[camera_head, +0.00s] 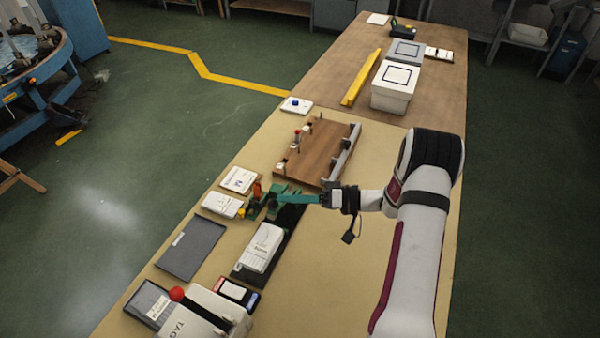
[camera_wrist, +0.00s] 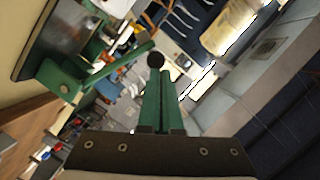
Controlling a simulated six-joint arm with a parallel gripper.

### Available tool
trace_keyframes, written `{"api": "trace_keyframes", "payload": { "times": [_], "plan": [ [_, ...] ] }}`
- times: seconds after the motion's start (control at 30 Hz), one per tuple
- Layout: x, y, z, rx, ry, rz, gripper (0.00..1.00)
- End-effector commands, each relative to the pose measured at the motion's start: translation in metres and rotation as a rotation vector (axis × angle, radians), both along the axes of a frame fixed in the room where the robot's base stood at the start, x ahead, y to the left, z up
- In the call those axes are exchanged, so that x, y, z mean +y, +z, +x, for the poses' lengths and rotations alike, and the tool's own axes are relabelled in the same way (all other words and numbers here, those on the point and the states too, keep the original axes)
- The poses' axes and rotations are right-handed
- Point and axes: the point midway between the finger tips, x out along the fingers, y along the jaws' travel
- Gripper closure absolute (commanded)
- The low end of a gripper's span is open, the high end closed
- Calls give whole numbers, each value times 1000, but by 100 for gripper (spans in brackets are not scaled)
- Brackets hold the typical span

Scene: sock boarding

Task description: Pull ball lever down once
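My gripper (camera_head: 280,198) reaches left over the table at a green device (camera_head: 258,203) with orange and yellow parts. In the wrist view, my gripper's two green fingers (camera_wrist: 161,75) lie side by side with almost no gap. A dark ball (camera_wrist: 155,60) shows right at their tips; I cannot tell whether it touches them. A green arm (camera_wrist: 125,60) of the device reaches toward the ball from the left. Whether it carries the ball is unclear. In the head view the ball is not distinct. Another lever with a red ball (camera_head: 177,294) stands on a pale "TAG" machine (camera_head: 196,318) at front left.
A black base with a white box (camera_head: 262,247) stands just in front of my gripper. A wooden board (camera_head: 315,150) with pegs lies behind it. White cards (camera_head: 222,205) and a dark tray (camera_head: 190,247) lie to the left. The table's right front is clear beside my arm.

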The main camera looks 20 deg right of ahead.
Motion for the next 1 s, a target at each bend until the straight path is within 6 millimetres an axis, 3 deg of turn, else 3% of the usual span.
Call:
{"api": "trace_keyframes", "payload": {
  "times": [0.6,1.0],
  "plan": [
    [25,-49,-24,10,12,1,100],
    [28,-60,-27,11,14,3,100]
  ]
}}
